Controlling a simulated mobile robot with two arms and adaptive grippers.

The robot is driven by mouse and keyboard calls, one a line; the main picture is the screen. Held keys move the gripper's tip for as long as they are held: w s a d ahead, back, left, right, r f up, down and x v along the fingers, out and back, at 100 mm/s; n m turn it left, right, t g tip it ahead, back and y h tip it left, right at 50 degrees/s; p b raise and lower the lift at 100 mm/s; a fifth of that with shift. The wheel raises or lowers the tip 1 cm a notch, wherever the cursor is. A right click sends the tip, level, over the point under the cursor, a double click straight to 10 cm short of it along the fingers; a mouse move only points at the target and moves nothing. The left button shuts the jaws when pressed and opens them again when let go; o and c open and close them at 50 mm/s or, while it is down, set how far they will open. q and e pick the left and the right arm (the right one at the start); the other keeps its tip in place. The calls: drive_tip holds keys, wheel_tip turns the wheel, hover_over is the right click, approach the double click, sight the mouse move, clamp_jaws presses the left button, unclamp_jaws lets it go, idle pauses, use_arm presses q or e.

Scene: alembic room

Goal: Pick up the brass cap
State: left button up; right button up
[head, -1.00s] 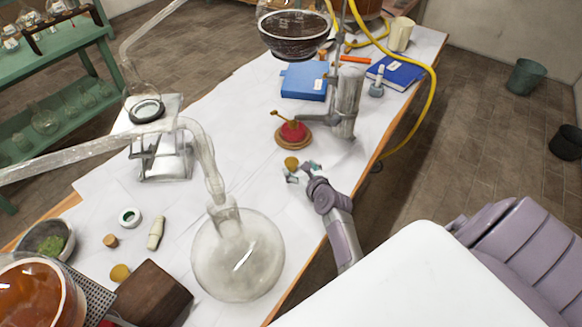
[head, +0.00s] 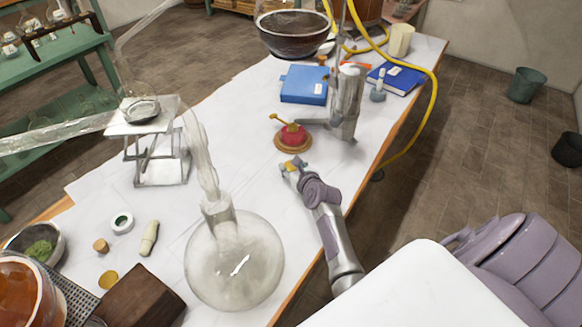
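A small round brass-coloured cap (head: 289,165) is on the white-covered bench, in front of the red domed piece (head: 293,136). My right gripper (head: 293,166) is at this cap, with its fingertips on either side and partly covering it. At this size I cannot tell whether the fingers press on the cap or stand just clear of it. The cap appears at bench level. My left gripper is out of view.
A large round glass flask (head: 235,262) stands left of my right arm. A metal stand (head: 346,100) rises behind the gripper. A blue box (head: 304,84), blue book (head: 397,76) and yellow hose (head: 432,95) are farther back. The bench's right edge runs beneath my arm.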

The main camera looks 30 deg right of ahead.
drive_tip(key=c, duration=0.3)
